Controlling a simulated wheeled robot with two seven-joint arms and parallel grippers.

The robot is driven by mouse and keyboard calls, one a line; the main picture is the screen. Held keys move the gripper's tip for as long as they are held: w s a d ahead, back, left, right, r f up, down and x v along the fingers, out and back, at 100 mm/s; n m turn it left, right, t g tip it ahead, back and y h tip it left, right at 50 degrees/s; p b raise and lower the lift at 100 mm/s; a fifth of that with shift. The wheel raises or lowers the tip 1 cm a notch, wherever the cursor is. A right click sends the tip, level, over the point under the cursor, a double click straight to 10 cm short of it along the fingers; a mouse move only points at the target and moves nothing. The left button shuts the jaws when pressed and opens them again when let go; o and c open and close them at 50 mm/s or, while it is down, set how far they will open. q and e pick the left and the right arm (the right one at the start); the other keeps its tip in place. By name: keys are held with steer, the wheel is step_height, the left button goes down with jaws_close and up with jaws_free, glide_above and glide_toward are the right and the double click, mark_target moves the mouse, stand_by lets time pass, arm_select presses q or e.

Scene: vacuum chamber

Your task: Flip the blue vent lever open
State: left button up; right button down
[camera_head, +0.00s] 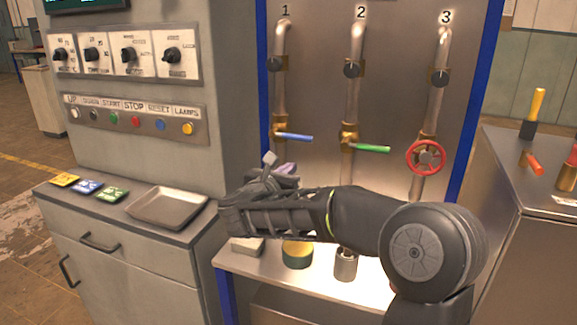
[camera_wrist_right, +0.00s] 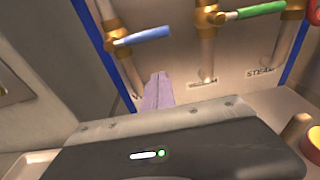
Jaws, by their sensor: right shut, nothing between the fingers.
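The blue vent lever (camera_head: 294,136) sticks out roughly level to the right from a brass valve on pipe 1. It also shows at the upper left of the right wrist view (camera_wrist_right: 142,37). My right gripper (camera_head: 270,159) is just below and left of the lever in the head view, with a visible gap between them. It is shut and empty. My right forearm hides the lower part of pipe 1. My left gripper is not in view.
A green lever (camera_head: 372,149) and a red handwheel (camera_head: 425,158) sit on pipes 2 and 3. A round green-and-yellow object (camera_head: 297,255) stands on the ledge. A metal tray (camera_head: 168,207) lies on the left cabinet.

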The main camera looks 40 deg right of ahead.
mark_target(297, 137)
steer(key=w+d+r+p, duration=0.2)
steer(key=w+d+p, duration=0.2)
steer(key=d, duration=0.2)
steer(key=shift+r, duration=0.35)
